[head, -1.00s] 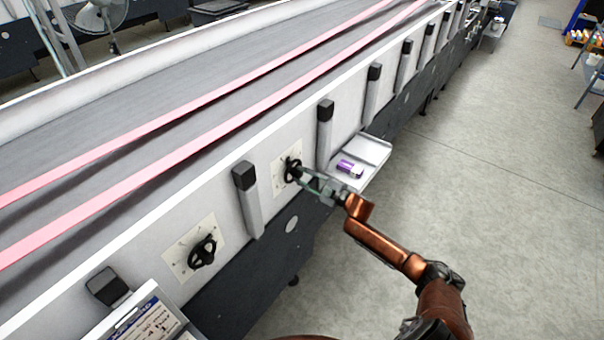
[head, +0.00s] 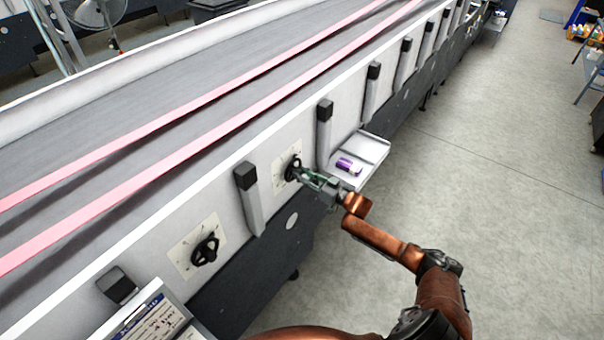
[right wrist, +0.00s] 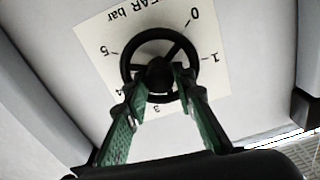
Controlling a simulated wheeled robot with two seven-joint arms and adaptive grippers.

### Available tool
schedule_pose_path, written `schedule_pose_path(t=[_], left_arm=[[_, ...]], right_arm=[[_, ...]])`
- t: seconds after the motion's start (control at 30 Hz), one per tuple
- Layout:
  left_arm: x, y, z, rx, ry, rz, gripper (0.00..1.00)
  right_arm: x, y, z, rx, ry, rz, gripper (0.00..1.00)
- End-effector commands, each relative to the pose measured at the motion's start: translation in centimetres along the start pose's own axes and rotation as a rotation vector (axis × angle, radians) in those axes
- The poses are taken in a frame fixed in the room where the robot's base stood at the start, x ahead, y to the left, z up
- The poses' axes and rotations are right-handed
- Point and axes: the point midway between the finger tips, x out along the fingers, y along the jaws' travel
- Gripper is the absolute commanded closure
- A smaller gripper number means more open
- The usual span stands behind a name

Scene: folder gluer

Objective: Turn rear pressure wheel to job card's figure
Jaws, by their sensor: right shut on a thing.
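The rear pressure wheel (head: 290,163) is a black handwheel on a white dial plate (right wrist: 92,45), on the machine's side wall. In the right wrist view the plate is upside down, with "EAR bar" and figures including 0, 1, 3 and 5 readable. My right gripper (right wrist: 160,85) is shut on the wheel, its green fingers either side of the hub at the lower rim. No pointer on the wheel is clear, so I cannot tell its setting. The job card (head: 152,322), white with a blue header, is at the lower left; its writing is too small to read. My left gripper is not in view.
A second black handwheel (head: 205,250) on its own plate is nearer. Grey posts with black caps (head: 325,135) flank the held wheel. A small shelf (head: 374,150) with a purple-and-white item (head: 348,166) juts out close to my right gripper.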

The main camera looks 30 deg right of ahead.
Motion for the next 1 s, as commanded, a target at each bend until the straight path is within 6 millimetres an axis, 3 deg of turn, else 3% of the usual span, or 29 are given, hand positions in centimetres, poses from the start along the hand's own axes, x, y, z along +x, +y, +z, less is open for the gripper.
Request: schedule_pose_path(t=[0.5, 1.0], left_arm=[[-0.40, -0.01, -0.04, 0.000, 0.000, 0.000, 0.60], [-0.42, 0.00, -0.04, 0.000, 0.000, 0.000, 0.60]], right_arm=[[-0.09, 0.17, 0.11, 0.336, -0.003, 0.003, 1.00], [-0.08, 0.15, 0.19, 0.400, -0.004, 0.003, 1.00]])
